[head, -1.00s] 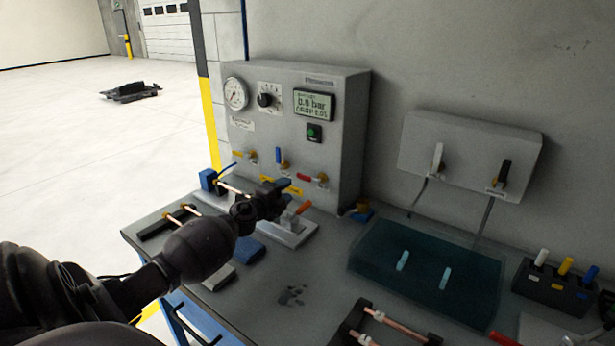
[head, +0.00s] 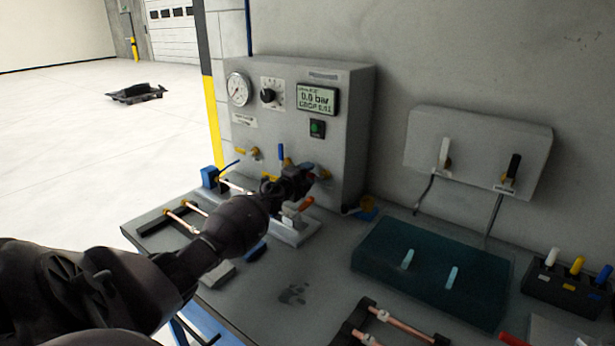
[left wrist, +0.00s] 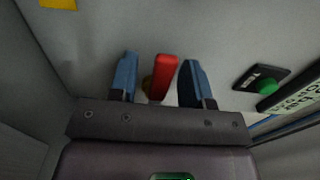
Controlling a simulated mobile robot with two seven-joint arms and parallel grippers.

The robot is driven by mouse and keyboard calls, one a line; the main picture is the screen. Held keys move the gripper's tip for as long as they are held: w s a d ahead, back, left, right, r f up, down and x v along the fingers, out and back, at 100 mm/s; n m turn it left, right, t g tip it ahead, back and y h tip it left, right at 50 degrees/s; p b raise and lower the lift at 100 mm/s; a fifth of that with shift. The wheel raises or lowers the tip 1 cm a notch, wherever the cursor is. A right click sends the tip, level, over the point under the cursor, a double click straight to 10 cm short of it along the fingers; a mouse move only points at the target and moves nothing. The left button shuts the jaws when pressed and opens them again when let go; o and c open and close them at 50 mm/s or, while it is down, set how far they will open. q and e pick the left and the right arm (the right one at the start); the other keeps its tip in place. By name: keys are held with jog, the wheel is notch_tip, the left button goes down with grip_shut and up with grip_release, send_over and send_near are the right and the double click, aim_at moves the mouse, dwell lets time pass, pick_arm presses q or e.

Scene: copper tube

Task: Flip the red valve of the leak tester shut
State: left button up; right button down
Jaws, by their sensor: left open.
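The leak tester (head: 352,130) is a grey box against the wall, with a gauge, a dial and a screen reading 0.0 bar. Its red valve handle (left wrist: 164,77) shows in the left wrist view between the two blue-tipped fingers of my left gripper (left wrist: 160,82). The fingers stand apart on either side of the handle, with a gap on both sides. In the head view my left gripper (head: 309,173) is at the lower right of the tester's front and hides the red handle. My right gripper is in neither view.
A yellow valve (head: 243,151) and a blue valve (head: 282,154) sit left of my gripper on the tester. Below is a fixture with an orange handle (head: 305,203). A teal mat (head: 385,285) and a rack with copper tubes (head: 400,328) lie to the right on the bench.

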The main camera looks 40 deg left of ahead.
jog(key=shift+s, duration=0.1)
pick_arm(q)
jog(key=shift+c, duration=0.2)
grip_shut()
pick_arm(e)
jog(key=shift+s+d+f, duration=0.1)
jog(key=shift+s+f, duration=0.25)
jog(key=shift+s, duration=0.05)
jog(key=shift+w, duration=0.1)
